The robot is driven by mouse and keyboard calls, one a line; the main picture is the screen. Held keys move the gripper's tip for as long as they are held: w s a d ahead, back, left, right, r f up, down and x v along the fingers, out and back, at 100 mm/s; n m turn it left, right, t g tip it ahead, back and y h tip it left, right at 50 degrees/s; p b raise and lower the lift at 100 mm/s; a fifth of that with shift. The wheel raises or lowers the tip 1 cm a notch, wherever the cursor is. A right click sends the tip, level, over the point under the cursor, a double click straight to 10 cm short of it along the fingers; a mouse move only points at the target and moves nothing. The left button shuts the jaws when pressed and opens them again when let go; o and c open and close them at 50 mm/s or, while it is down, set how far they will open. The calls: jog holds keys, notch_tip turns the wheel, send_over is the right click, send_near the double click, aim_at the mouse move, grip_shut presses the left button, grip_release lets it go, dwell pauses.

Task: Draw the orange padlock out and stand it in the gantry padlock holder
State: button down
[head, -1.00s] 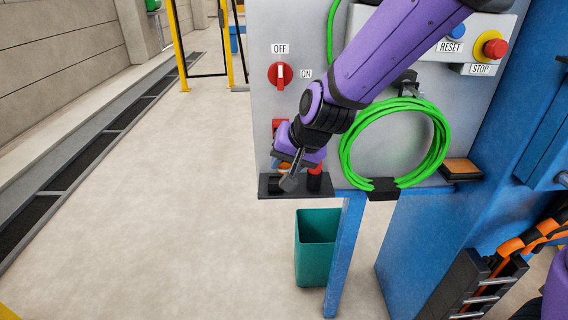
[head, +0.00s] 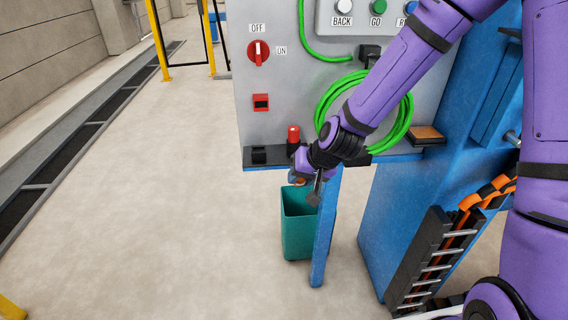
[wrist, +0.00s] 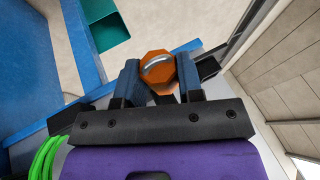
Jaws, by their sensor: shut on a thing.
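An orange padlock (wrist: 158,66) with a silver shackle sits between the two blue-padded fingers of my gripper (wrist: 160,82) in the wrist view. My gripper is shut on it. In the head view my gripper (head: 307,190) hangs just in front of and below the dark shelf (head: 272,161) on the grey panel, apart from it. Only a small bit of orange shows there. A black, empty-looking holder (head: 259,155) stands at the shelf's left end. A red-topped cylinder (head: 293,135) in a black base stands right of it. I cannot tell for sure which is the gantry padlock holder.
A green bin (head: 297,235) stands on the floor below my gripper, beside a blue post (head: 325,225). A coiled green cable (head: 400,125) hangs behind my arm. A red switch (head: 258,53) is on the panel. The floor to the left is clear.

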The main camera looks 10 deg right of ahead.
jog(key=w+d+f, duration=0.1)
jog(key=d+f, duration=0.8)
jog(key=f, duration=0.3)
jog(key=w+d+f+n, duration=0.1)
jog(key=w+d+f, duration=0.1)
jog(key=d+f, duration=0.7)
notch_tip(320, 180, down, 4)
jog(key=shift+d+n+g, duration=0.25)
jog(key=shift+n+g, duration=0.05)
jog(key=shift+g, duration=0.1)
